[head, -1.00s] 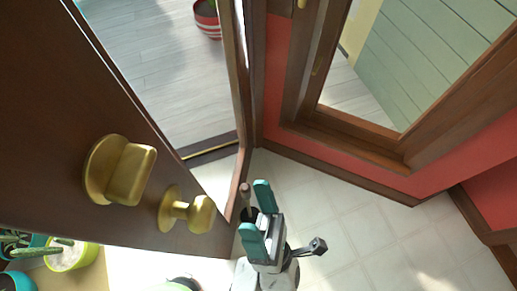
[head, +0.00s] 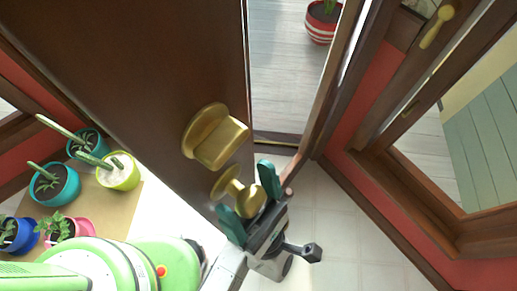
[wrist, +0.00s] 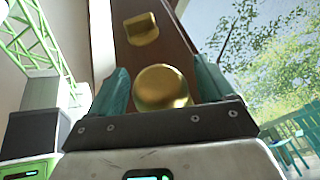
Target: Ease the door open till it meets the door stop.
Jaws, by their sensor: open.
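The dark brown door (head: 130,80) stands ajar across the upper left of the head view, with a gap between its edge and the frame. A round brass knob (head: 249,202) is low on its face, with a brass thumb-turn (head: 215,137) beside it. My gripper (head: 250,199) is open, its two green fingers either side of the knob. In the wrist view the knob (wrist: 161,87) sits between the fingers; I cannot tell whether they touch it. A small round-tipped peg (head: 288,192) shows just past the gripper; I cannot tell whether it is the door stop.
Several potted plants (head: 65,185) stand on a tan surface at the left. A red striped pot (head: 321,24) stands on the boards beyond the doorway. A red wall (head: 360,115) and wooden window frame (head: 440,215) are at the right. The tiled floor (head: 335,225) is clear.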

